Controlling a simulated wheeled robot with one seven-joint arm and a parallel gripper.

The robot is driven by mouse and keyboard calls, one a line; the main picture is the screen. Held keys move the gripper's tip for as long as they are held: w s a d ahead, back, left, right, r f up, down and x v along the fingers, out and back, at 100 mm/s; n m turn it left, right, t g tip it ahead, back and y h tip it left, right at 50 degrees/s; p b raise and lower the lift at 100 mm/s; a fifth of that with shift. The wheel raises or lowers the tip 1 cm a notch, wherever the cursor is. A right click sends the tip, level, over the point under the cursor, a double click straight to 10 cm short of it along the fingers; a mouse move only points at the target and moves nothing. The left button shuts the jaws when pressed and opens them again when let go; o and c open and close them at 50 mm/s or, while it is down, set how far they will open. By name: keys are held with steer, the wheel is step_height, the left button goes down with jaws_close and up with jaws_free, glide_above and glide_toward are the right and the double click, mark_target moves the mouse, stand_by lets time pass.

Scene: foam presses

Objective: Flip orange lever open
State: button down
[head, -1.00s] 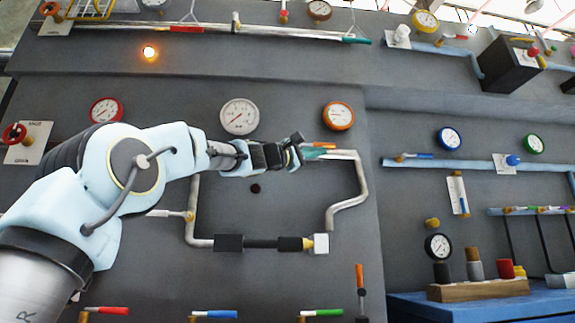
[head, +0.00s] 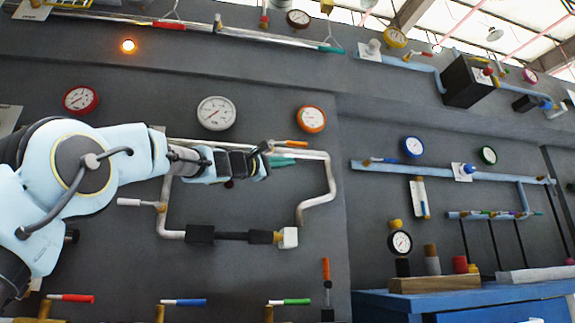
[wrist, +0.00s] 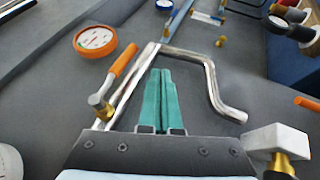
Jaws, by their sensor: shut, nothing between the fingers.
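An orange lever (head: 293,143) lies roughly along the upper silver pipe, pointing right in the head view. In the wrist view its orange handle (wrist: 125,60) rises to the upper right from a brass pivot. My gripper (head: 282,161) is just below the lever in the head view. Its teal fingers (wrist: 162,85) are together and empty, to the right of the lever in the wrist view, with a visible gap sideways. Whether the fingers touch the pipe cannot be told. A second orange lever (head: 326,268) stands upright lower on the panel; its tip also shows in the wrist view (wrist: 307,103).
The silver pipe (head: 318,210) bends down right of my gripper. An orange gauge (head: 311,119) and a white gauge (head: 216,113) sit above. A white block fitting (wrist: 277,140) stands out at lower right in the wrist view. A blue bench (head: 460,303) is at right.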

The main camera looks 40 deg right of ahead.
steer(key=b+v, duration=0.2)
steer(key=v, duration=0.5)
steer(key=shift+s+a+f, duration=0.15)
steer(key=shift+f, duration=0.1)
